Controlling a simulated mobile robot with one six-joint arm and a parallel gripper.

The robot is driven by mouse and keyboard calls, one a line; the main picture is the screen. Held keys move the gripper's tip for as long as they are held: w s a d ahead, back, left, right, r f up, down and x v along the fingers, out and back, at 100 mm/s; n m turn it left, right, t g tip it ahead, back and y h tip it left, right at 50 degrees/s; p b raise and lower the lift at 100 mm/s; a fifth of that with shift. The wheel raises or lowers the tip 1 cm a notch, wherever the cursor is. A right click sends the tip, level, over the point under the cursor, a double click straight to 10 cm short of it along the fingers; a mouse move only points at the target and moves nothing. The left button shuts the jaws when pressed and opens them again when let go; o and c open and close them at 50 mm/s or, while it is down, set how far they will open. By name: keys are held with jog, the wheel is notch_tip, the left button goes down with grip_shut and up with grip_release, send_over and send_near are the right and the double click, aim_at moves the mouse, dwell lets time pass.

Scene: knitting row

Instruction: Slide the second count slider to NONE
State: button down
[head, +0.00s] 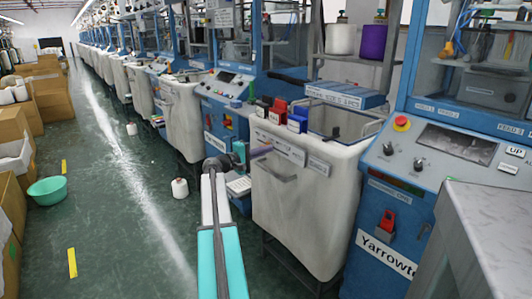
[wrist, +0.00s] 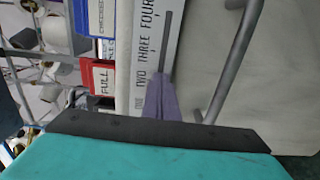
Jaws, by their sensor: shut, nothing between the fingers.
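A pale count strip (head: 278,147) is fixed on the front of the white bin near its top edge. In the wrist view the strip (wrist: 143,70) shows words including TWO, THREE and FOUR beside a dark slot (wrist: 165,45). My gripper (head: 268,151) reaches the strip's left end in the head view. In the wrist view my purple-grey gripper fingers (wrist: 161,84) are shut together over the strip near the lower end of the slot. They hide that end, and no slider knob is clearly visible. I cannot tell whether they touch the strip.
The white bin (head: 290,215) has a handle bar (wrist: 232,65) right of the strip. Red (head: 278,112) and blue (head: 298,119) blocks sit on its rim. A blue machine (head: 440,150) stands to the right. The green floor (head: 120,220) is open to the left.

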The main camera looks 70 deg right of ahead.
aim_at(264, 143)
jog(key=shift+w+d+b, duration=0.1)
jog(key=shift+w+d, duration=0.6)
jog(key=shift+w, duration=0.4)
jog(key=shift+w+d+b, duration=0.1)
jog(key=shift+w+d, duration=0.6)
jog(key=shift+w, duration=0.35)
jog(key=shift+w+d+b, duration=0.1)
jog(key=shift+w+d, duration=0.6)
jog(key=shift+w, duration=0.4)
jog(key=shift+s+a, duration=0.15)
jog(key=shift+s, duration=0.05)
jog(key=shift+s+a, duration=0.2)
jog(key=shift+s, duration=0.1)
jog(key=shift+a, duration=0.1)
jog(key=v, duration=0.7)
jog(key=shift+w+a, duration=0.25)
jog(key=shift+a, duration=0.05)
dwell(0.6)
